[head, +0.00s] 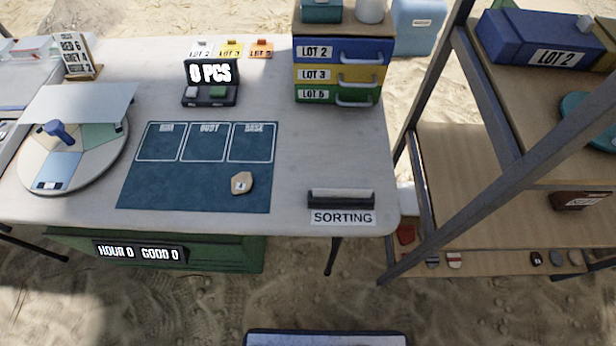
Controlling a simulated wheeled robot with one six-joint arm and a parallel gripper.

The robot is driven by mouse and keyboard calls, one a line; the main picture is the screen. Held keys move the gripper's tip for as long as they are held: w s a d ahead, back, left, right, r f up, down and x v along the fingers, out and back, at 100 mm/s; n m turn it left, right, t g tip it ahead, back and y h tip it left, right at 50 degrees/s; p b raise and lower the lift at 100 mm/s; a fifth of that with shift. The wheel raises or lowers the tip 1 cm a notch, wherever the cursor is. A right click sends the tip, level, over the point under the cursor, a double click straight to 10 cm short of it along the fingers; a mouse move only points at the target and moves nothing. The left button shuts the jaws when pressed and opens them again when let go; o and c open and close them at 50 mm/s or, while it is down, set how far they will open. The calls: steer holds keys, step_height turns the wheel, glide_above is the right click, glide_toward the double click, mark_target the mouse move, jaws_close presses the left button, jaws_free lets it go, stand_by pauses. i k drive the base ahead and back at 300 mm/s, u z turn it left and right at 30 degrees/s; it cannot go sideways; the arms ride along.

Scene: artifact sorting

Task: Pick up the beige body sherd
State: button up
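A small beige sherd (241,183) with a dark mark on its face lies on the dark blue mat (150,196). It is in the mat's lower right part, below the outlined box labelled BASE and outside all the boxes. It lies flat and nothing touches it. My gripper is not in view.
The white table (330,150) holds a turntable (30,185) with a raised panel at left, a counter (210,85) reading 0 PCS, a drawer unit (338,75) at back right and a SORTING sign (343,218) with a dark holder. A metal-framed shelf (470,170) stands at right.

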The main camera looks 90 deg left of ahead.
mark_target(241, 184)
steer(key=i, duration=0.4)
steer(key=u, duration=3.75)
steer(key=i, duration=0.5)
